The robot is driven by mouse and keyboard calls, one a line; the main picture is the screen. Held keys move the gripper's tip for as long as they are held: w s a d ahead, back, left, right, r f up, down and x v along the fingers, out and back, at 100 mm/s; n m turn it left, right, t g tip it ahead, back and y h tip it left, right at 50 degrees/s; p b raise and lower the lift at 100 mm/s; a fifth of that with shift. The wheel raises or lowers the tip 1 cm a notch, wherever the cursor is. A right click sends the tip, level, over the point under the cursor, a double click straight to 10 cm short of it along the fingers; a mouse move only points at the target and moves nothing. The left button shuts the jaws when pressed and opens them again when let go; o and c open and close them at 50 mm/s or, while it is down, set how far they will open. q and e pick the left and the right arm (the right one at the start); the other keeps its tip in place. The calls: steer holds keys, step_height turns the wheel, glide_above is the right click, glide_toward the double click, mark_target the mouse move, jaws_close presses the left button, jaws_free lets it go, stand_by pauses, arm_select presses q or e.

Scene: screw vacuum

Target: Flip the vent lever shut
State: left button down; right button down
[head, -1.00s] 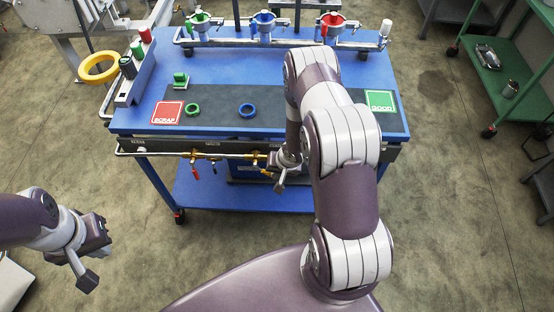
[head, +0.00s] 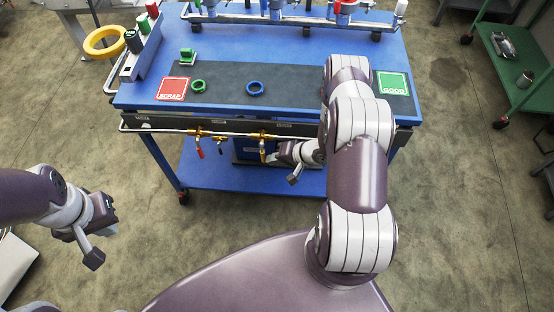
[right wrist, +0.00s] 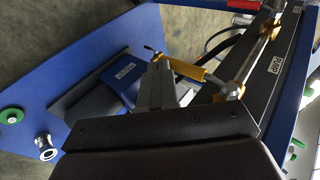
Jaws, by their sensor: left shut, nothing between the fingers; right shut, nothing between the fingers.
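Several brass valves with small levers sit on the pipe along the bench's front edge. One has a red lever (head: 200,152). The right-hand brass valve (head: 262,137) has a lever (head: 262,152) hanging down. I cannot read the labels to tell which is the vent. My right gripper (head: 275,156) is shut and empty, just right of that hanging lever; contact is unclear. In the right wrist view its grey fingers (right wrist: 157,85) lie beside a yellow-brass piece (right wrist: 187,66) and a brass valve (right wrist: 230,88). My left gripper (head: 109,204) is shut and empty, left of the bench.
The blue bench (head: 300,60) carries a green ring (head: 198,86), a blue ring (head: 255,88), a red scrap pad (head: 173,89) and a green good pad (head: 392,83). A lower blue shelf (head: 225,180) lies under the valves.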

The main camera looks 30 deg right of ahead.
steer(key=shift+a+f, duration=0.1)
steer(key=shift+a, duration=0.1)
stand_by(0.5)
steer(key=v, duration=1.2)
steer(key=shift+d+r, duration=0.2)
steer(key=shift+r, duration=0.1)
steer(key=shift+s, duration=0.1)
